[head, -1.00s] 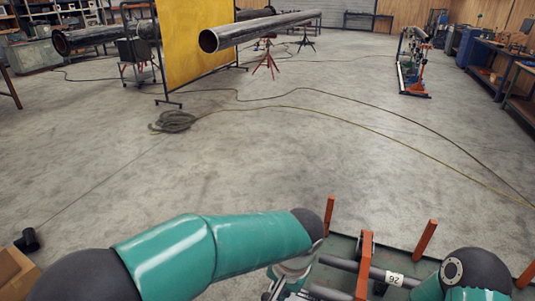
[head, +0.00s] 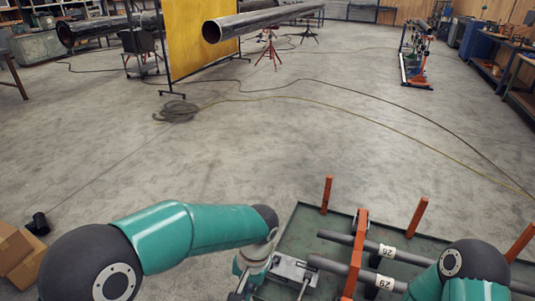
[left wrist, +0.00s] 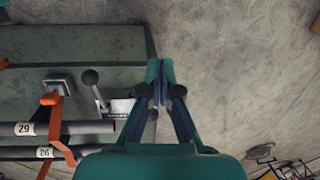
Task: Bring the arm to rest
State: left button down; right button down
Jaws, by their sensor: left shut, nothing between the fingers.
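My left arm (head: 190,232) reaches in from the lower left of the head view, bent downward at the wrist. My left gripper (left wrist: 160,75) shows in the left wrist view with its two teal fingers together and nothing between them. In that view it points over the edge of the green tray, with bare floor to its right. In the head view its lower part is hard to make out at the bottom edge. My right arm (head: 462,270) shows at the lower right; its gripper is not in view.
The green tray (head: 300,225) carries grey tubes tagged 26 (head: 387,251) and 29 (head: 384,282), orange posts (head: 419,217) and a metal clamp fixture (head: 293,270). Cardboard boxes (head: 18,250) sit at the lower left. Open floor lies beyond; a large pipe (head: 260,20) stands farther off.

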pick_arm(q)
jog(key=s+a+f+n+g+h, duration=0.1)
jog(key=s+a+f+g, duration=0.1)
jog(key=s+a+f, duration=0.4)
jog(key=s+a+f+n+g+h, duration=0.1)
jog(key=s+a+f+n+g, duration=0.15)
jog(key=f, duration=0.45)
jog(key=s+d+f+n+t+h, duration=0.1)
jog(key=s+f+n+t+h, duration=0.2)
jog(key=s+f, duration=0.7)
jog(key=w+t, duration=0.1)
jog(key=w+r+t, duration=0.1)
jog(key=shift+w+t+h, duration=0.3)
jog(key=shift+w+t, duration=0.05)
